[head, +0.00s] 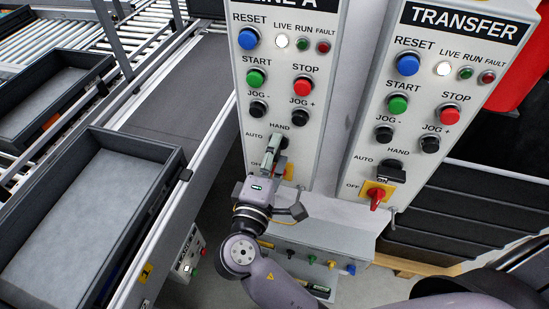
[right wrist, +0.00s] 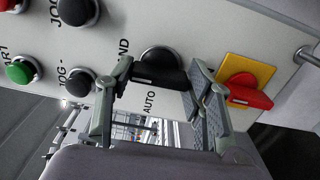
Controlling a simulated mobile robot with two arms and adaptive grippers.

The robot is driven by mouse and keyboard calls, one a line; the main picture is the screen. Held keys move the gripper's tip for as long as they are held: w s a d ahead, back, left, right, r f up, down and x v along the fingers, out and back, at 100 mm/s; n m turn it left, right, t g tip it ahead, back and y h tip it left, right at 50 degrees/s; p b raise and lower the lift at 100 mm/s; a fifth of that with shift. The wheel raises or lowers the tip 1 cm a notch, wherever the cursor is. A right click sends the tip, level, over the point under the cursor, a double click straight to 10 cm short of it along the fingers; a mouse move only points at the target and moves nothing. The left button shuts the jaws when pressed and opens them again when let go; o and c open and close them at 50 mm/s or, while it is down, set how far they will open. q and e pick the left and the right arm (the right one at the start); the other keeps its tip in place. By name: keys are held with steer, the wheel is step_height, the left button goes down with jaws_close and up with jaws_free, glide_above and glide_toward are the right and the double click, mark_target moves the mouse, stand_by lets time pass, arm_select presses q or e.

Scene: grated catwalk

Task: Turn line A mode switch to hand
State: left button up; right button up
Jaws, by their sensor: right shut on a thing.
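The line A panel (head: 310,115) stands upright at the centre of the head view. Its black mode switch (right wrist: 158,62) shows in the right wrist view, near the AUTO (right wrist: 150,102) and HAND labels. My right gripper (head: 274,150) is at this switch, fingers on either side of its black handle and shut on it. In the head view the fingers hide most of the switch, so I cannot tell its setting there. The HAND label (head: 279,126) sits just above the fingertips. My left gripper is not in view.
A red rotary switch (right wrist: 245,92) on a yellow plate is close beside the fingers. JOG buttons (head: 300,117) sit above. The similar TRANSFER panel (head: 425,95) stands at right. A conveyor with grey trays (head: 85,205) is at left. A lower box (head: 310,255) juts out below.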

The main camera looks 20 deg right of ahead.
stand_by(0.4)
steer(key=o, duration=1.2)
steer(key=shift+c, duration=0.2)
steer(key=v, duration=1.2)
